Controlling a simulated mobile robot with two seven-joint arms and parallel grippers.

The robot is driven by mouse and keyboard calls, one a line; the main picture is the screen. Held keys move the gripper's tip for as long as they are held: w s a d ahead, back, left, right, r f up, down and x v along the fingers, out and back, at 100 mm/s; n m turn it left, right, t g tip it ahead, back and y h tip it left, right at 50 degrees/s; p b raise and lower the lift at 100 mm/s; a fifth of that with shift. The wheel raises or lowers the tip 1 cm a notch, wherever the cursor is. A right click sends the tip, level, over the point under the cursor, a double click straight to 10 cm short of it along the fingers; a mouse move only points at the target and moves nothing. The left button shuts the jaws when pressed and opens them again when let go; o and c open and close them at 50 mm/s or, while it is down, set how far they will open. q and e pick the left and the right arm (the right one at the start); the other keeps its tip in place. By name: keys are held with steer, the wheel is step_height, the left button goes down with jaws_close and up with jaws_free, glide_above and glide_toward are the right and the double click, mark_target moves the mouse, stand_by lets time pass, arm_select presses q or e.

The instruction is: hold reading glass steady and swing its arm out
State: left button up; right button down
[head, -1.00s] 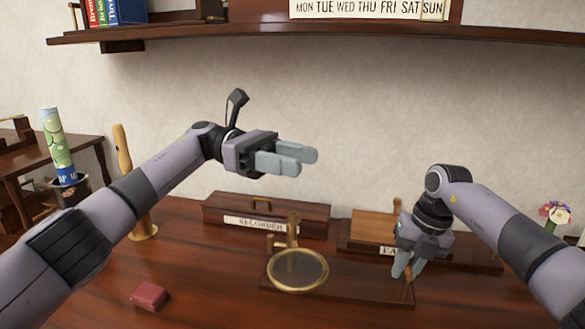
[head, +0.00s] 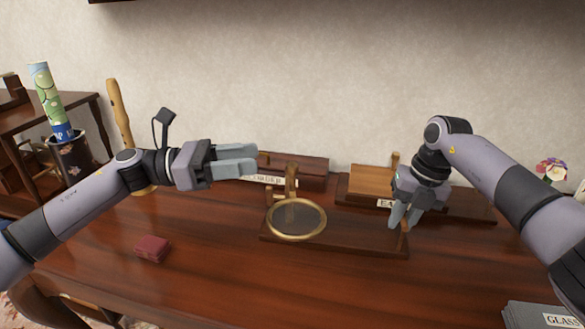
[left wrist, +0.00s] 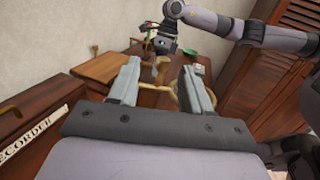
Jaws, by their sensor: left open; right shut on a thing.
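The reading glass (head: 296,233) has a round brass-rimmed lens on a wooden post (head: 291,178), standing on a dark wooden base board (head: 340,240).
A box labelled RECORDER (head: 310,172) stands behind the reading glass, partly hidden by my left gripper. Another labelled wooden box (head: 368,184) is at the back right. A red block (head: 153,248) lies at the front left.

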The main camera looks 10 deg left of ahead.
mark_target(293, 164)
arm_select(q)
steer(key=s+a+f+n+t+y, duration=0.2)
steer(key=s+t, duration=0.1)
steer(key=s, duration=0.1)
steer(key=x, duration=1.2)
steer(key=shift+d+r, duration=0.1)
steer(key=shift+d, duration=0.05)
jaws_close()
